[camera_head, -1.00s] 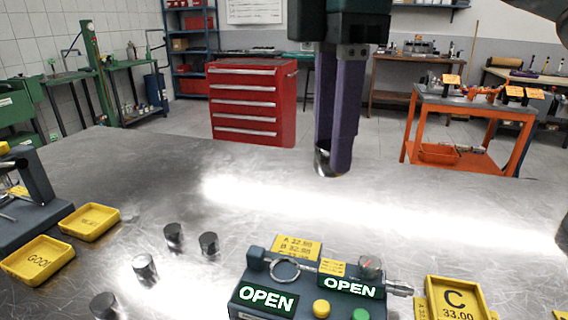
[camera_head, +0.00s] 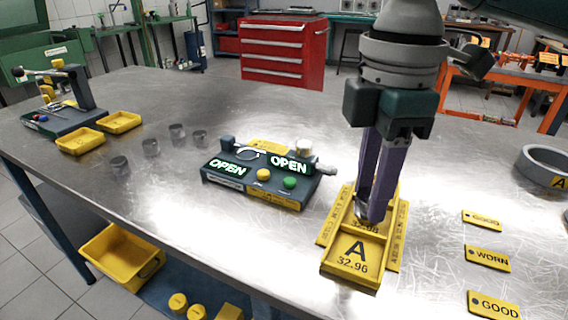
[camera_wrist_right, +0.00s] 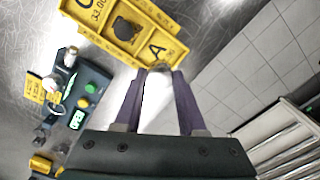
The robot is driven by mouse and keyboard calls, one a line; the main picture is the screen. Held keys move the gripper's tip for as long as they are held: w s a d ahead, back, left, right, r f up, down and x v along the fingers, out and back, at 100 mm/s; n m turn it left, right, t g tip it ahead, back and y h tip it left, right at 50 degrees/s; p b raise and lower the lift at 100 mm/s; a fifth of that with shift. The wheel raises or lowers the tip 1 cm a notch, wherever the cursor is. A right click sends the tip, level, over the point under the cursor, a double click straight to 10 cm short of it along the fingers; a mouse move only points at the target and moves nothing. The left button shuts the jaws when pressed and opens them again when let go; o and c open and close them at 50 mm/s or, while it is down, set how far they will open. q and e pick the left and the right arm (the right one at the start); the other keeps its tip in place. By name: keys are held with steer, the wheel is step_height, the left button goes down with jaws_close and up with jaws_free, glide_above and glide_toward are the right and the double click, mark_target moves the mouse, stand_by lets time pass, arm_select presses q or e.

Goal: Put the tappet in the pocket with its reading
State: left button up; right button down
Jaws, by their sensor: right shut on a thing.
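My right gripper (camera_head: 369,216) is shut on a shiny metal tappet (camera_head: 361,211), mostly hidden by the purple fingers. It is over the yellow pocket tray (camera_head: 326,264), just behind the pocket marked A 32.96. In the right wrist view the tappet (camera_wrist_right: 158,72) shows bright between the fingertips, near the A pocket (camera_wrist_right: 160,48). I cannot tell whether it touches the tray. A dark round thing (camera_wrist_right: 125,29) shows in the middle pocket, beside the C pocket. The dark gauge (camera_head: 258,180) stands left of the tray, with two displays reading OPEN. My left gripper is not in view.
Several grey tappets (camera_head: 151,147) stand left of the gauge. Two yellow trays (camera_head: 119,122) and a dark stand (camera_head: 70,115) are farther left. Yellow GOOD and WORN tags (camera_head: 487,257) and a grey ring (camera_head: 546,166) lie to the right.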

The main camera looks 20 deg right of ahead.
step_height(320, 180, down, 7)
steer(key=shift+f+b, duration=0.2)
steer(key=shift+b, duration=0.3)
steer(key=shift+f, duration=0.15)
steer(key=shift+f, duration=0.15)
steer(key=c, duration=0.8)
jaws_free()
steer(key=shift+o, duration=0.2)
